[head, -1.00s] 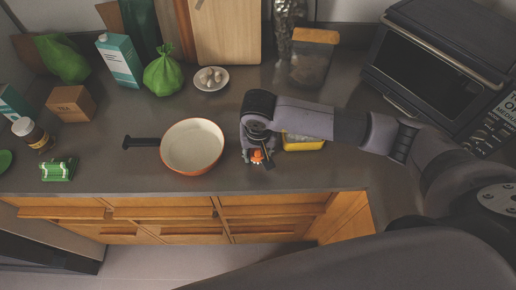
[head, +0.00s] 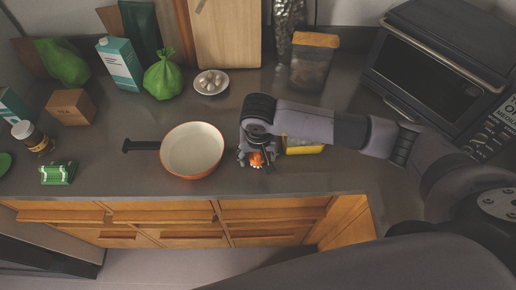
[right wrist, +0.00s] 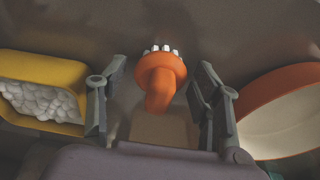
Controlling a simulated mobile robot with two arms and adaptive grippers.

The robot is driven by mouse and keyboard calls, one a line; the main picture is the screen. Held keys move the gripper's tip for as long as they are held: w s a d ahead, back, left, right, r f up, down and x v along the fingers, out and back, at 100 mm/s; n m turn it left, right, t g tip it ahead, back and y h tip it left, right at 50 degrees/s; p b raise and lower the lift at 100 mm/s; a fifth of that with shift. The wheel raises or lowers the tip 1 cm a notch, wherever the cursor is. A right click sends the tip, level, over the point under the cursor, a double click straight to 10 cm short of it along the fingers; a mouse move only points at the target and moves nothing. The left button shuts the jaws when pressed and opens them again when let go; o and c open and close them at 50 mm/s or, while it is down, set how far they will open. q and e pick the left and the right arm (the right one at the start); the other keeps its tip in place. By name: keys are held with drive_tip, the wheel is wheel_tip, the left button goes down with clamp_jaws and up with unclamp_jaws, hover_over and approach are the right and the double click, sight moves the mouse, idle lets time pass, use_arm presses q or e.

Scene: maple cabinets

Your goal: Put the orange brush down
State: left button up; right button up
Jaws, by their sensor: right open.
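The orange brush (head: 256,159) is on or just above the grey counter, under my right gripper (head: 257,160) in the head view. In the right wrist view the brush (right wrist: 160,78) shows its orange handle and head with pale bristles at the far edge. It lies between the two fingers of my right gripper (right wrist: 158,108), with a gap on each side. The gripper is open and the fingers do not touch the brush. Whether the brush rests fully on the counter is hard to tell. My left gripper is not in view.
An orange-rimmed pan (head: 192,150) stands left of my right gripper. A yellow container (head: 303,147) with white contents is partly behind my arm. The counter's front strip is clear.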

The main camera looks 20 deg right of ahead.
sight(258, 156)
drive_tip(key=shift+r+b, duration=0.35)
drive_tip(key=shift+r, duration=0.1)
drive_tip(key=r+b, duration=0.1)
drive_tip(key=r, duration=0.2)
drive_tip(key=s+r+b, duration=0.1)
drive_tip(key=r, duration=0.3)
drive_tip(key=r+b, duration=0.1)
drive_tip(key=r, duration=0.2)
drive_tip(key=shift+s+a+r+b, duration=0.2)
drive_tip(key=shift+s+a+b, duration=0.05)
drive_tip(key=shift+s+b, duration=0.05)
drive_tip(key=shift+s+r, duration=0.15)
drive_tip(key=shift+r, duration=0.25)
drive_tip(key=shift+f, duration=0.1)
